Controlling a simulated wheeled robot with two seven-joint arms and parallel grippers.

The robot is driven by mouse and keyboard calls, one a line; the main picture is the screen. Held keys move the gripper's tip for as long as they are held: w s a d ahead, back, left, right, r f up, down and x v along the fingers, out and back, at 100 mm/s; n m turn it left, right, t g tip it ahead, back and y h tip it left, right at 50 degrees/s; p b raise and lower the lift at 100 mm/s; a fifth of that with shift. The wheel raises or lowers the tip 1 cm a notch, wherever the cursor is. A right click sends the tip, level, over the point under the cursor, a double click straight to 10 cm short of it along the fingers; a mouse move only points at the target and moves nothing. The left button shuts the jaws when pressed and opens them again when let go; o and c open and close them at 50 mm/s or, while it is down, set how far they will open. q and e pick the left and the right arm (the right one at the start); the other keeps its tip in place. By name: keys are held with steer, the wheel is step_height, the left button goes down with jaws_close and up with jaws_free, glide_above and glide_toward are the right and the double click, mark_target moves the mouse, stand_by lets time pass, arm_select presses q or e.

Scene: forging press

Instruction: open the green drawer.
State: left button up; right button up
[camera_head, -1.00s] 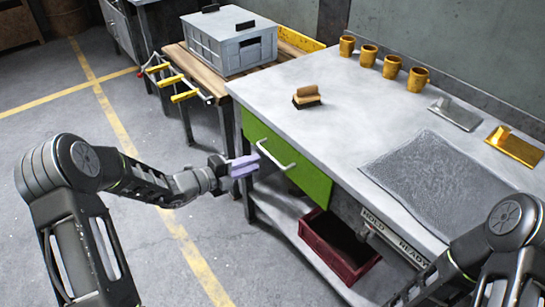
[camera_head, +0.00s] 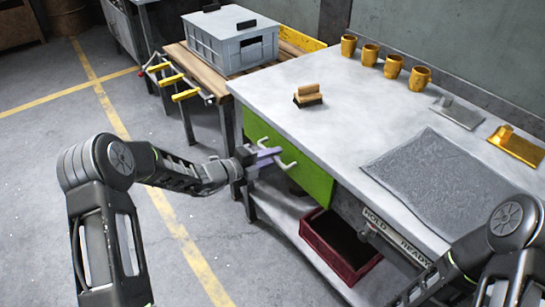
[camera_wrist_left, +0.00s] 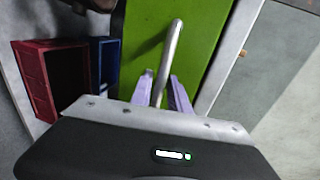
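The green drawer (camera_head: 312,180) is under the tabletop, its front looking flush with the bench, so it appears shut. Its pale bar handle (camera_head: 289,165) is partly hidden by my left gripper (camera_head: 268,158), which is at the drawer front. In the left wrist view the green front (camera_wrist_left: 207,30) fills the upper middle. There the handle (camera_wrist_left: 172,50) runs between the two lilac fingers of my left gripper (camera_wrist_left: 163,92). The fingers stand apart, one on each side of the bar, with no clear grip on it. My right gripper is out of view; only its arm shows.
A red bin (camera_head: 307,234) stands on the lower shelf, also seen in the left wrist view (camera_wrist_left: 25,60) beside a blue bin (camera_wrist_left: 104,50). A brush (camera_head: 308,96), several yellow cups and a grey mat (camera_head: 440,180) are on the tabletop. Floor in front of the drawer is open.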

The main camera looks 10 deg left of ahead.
arm_select(q)
steer(key=shift+c, duration=0.5)
jaws_close()
stand_by(0.8)
